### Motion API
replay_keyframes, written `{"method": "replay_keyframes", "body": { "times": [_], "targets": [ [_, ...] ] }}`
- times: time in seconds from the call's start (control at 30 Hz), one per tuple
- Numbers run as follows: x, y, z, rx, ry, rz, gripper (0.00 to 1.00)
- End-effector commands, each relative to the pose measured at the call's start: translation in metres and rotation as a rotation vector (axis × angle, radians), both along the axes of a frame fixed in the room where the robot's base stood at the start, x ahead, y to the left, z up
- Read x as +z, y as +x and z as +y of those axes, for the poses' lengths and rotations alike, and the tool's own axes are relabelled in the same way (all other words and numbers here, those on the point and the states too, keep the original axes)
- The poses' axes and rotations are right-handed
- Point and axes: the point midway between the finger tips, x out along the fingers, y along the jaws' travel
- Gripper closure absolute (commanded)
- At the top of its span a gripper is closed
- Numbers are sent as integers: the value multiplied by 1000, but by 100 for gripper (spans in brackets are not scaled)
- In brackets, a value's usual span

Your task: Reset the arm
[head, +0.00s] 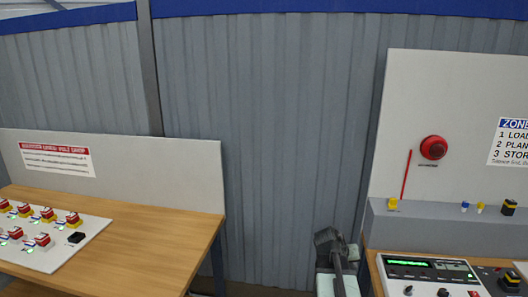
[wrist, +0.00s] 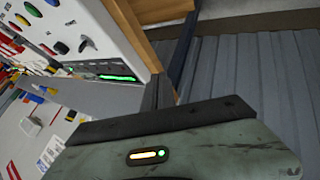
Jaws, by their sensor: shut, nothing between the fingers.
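My gripper (head: 330,238) shows at the bottom of the head view, right of centre, as a dark grey shape above the paler part of my arm. It is in front of the grey corrugated wall, in the gap between the two tables. In the wrist view its grey-green body fills the bottom, and the closed dark fingers (wrist: 157,93) stick up past its edge. The gripper is shut and empty, and touches nothing that I can see.
A wooden table (head: 150,240) with a white switch board (head: 55,255) stands at left. At right, close to my arm, a control panel (head: 425,275) with a green display sits before a grey ledge (head: 430,213). A red alarm bell (head: 433,148) hangs above.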

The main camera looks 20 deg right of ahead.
Motion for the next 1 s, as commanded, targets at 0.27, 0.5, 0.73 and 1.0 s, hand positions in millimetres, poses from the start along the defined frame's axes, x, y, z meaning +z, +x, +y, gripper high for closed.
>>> {"method": "replay_keyframes", "body": {
  "times": [0.27, 0.5, 0.73, 1.0],
  "targets": [
    [-30, 72, 238, 326, 217, 72, 100],
    [-52, 38, 398, 543, 472, 235, 100],
    [-56, 2, 425, 607, 623, 361, 100],
    [-56, 3, 423, 608, 620, 357, 100]
  ]
}}
